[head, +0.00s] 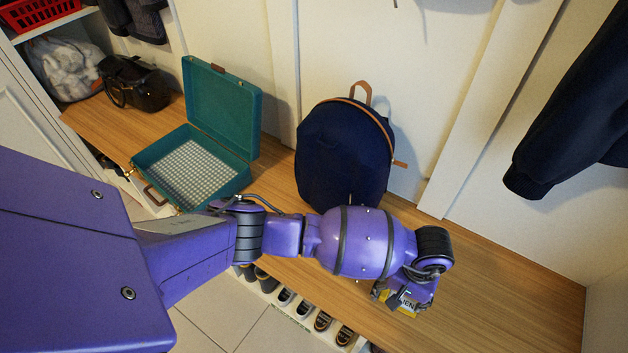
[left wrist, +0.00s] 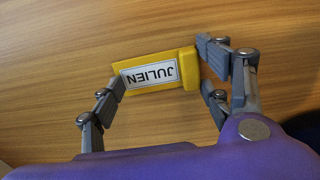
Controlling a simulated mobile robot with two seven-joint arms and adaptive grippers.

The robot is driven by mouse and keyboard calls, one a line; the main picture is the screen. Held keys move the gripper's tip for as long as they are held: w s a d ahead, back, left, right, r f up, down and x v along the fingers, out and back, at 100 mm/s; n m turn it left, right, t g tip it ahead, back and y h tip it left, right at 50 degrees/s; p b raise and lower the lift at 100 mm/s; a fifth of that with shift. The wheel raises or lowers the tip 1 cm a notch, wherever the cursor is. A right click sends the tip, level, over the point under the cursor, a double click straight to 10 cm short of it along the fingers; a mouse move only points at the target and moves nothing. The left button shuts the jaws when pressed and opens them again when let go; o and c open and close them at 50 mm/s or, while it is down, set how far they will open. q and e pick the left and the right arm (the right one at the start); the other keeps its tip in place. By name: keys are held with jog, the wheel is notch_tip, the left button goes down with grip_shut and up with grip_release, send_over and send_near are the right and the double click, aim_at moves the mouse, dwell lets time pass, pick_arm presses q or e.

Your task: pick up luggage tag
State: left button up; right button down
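The luggage tag is a yellow plate with a white label reading JULIEN. It lies on the wooden bench top in the left wrist view (left wrist: 157,73), with a thicker yellow block at its right end. In the head view the tag (head: 411,307) is partly hidden by my left gripper (head: 402,298). In the wrist view my left gripper (left wrist: 158,82) is open, its fingers spread at the two ends of the tag. The right fingers are very close to the thick end; I cannot tell whether they touch it. My right gripper is not in view.
A navy backpack (head: 344,155) stands behind my left arm against the wall. An open teal case (head: 222,110) and a black handbag (head: 135,83) are to its left. Several shoes (head: 323,320) sit under the bench. The bench's right end (head: 520,290) is clear.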

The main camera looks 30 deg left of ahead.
pick_arm(q)
jog(key=shift+w+r, duration=0.15)
grip_shut()
